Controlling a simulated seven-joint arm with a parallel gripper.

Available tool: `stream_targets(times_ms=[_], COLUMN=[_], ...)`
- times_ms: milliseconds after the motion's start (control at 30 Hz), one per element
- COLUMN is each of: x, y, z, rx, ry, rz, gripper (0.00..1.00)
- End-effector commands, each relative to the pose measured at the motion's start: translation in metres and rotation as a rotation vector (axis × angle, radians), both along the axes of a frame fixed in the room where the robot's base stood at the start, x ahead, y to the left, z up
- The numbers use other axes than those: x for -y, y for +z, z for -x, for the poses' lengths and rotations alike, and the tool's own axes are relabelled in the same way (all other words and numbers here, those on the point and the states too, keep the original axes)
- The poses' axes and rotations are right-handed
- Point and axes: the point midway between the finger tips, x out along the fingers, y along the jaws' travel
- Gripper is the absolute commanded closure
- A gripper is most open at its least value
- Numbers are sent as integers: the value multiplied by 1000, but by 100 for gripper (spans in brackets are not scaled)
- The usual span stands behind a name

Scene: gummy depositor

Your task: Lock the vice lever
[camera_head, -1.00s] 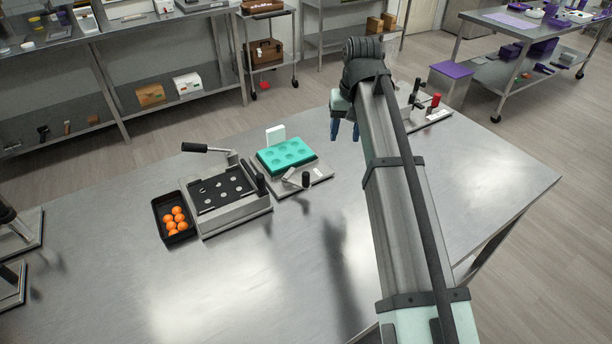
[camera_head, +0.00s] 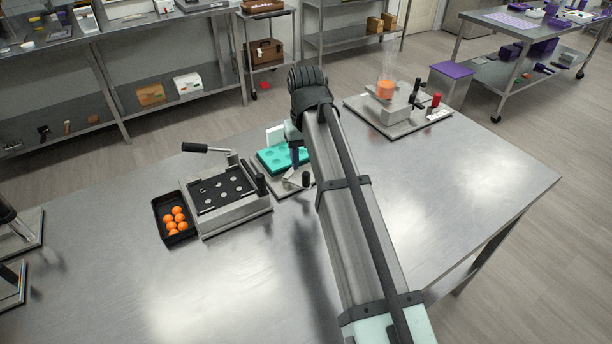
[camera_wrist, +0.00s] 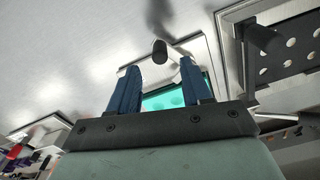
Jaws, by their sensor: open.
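The teal mould (camera_head: 272,160) sits in a grey vice on the table, partly hidden by my arm. The vice lever (camera_head: 305,180) has a black knob at the front right of the vice; the knob also shows in the wrist view (camera_wrist: 160,51). My gripper (camera_head: 297,156) is open and empty above the right side of the mould. In the wrist view its two blue fingers (camera_wrist: 159,68) point toward the knob, which appears between and just beyond the fingertips. No contact with the knob is visible. Part of the mould (camera_wrist: 163,101) shows between the fingers.
Left of the vice stands a grey fixture with a black holed plate (camera_head: 222,188) and black-handled levers. A black tray (camera_head: 182,235) of orange balls is beside it. Another fixture holding an orange piece (camera_head: 385,90) stands back right. The table's front and right are clear.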

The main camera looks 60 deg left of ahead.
Motion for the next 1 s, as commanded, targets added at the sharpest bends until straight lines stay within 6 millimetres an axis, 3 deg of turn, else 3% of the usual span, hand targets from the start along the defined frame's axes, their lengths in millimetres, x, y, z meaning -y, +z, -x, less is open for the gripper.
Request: stream_targets(times_ms=[200, 400, 867, 1000], x=[1, 0, 0, 0], y=[-36, -56, -65, -65], z=[0, 0, 0, 0], rx=[0, 0, 0, 0], ry=[0, -1, -1, -1], rz=[0, 0, -1, -1], gripper=[51, 51, 51, 63])
